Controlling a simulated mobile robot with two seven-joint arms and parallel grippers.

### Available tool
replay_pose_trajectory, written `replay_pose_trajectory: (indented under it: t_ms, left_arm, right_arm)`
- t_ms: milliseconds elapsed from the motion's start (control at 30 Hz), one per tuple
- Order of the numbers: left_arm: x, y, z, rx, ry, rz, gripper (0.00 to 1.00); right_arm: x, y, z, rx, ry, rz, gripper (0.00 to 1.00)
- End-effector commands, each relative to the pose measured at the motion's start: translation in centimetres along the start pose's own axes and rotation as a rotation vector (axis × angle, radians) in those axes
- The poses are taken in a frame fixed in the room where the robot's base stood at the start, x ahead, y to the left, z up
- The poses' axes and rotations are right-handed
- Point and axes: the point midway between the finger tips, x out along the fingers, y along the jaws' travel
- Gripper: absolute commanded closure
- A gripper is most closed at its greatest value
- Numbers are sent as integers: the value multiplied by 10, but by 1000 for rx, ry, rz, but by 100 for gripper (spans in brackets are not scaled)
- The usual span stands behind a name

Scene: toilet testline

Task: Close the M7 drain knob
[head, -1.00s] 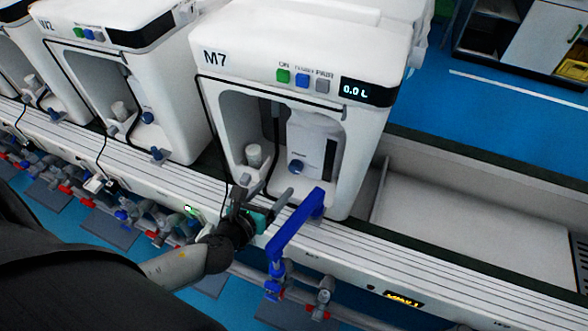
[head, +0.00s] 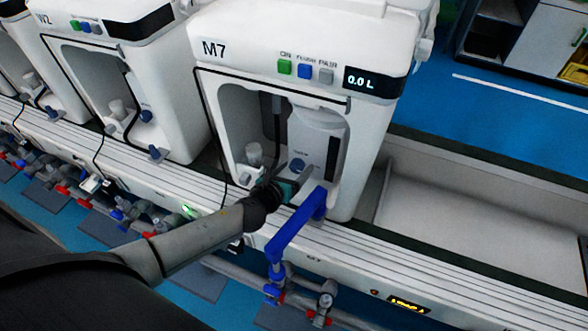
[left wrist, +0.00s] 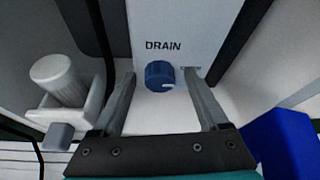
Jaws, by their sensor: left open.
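The M7 machine (head: 225,25) is a white unit with an open front bay. Its drain knob (head: 298,166) is a small round blue knob on the panel inside the bay. In the left wrist view the drain knob (left wrist: 159,76) sits under the word DRAIN, with a light mark pointing to the right. My left gripper (head: 301,178) is open at the mouth of the bay. In the left wrist view the left gripper (left wrist: 160,92) has a finger on either side of the knob, apart from it. The right gripper is not in view.
A white cylinder (head: 254,154) stands in the bay to the left. An empty trough (head: 480,225) lies to the right.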

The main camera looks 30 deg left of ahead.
Motion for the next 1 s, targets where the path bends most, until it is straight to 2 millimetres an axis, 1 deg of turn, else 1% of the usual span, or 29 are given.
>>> replay_pose_trajectory:
  t_ms: [267,900,933,1000]
  left_arm:
    - [1,0,0,-1,0,0,23]
    - [0,0,0,0,0,0,95]
    - [0,0,0,0,0,0,98]
    - [0,0,0,0,0,0,100]
  right_arm:
    - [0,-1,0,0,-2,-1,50]
    - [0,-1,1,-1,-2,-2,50]
    - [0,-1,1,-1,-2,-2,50]
    - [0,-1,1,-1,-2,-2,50]
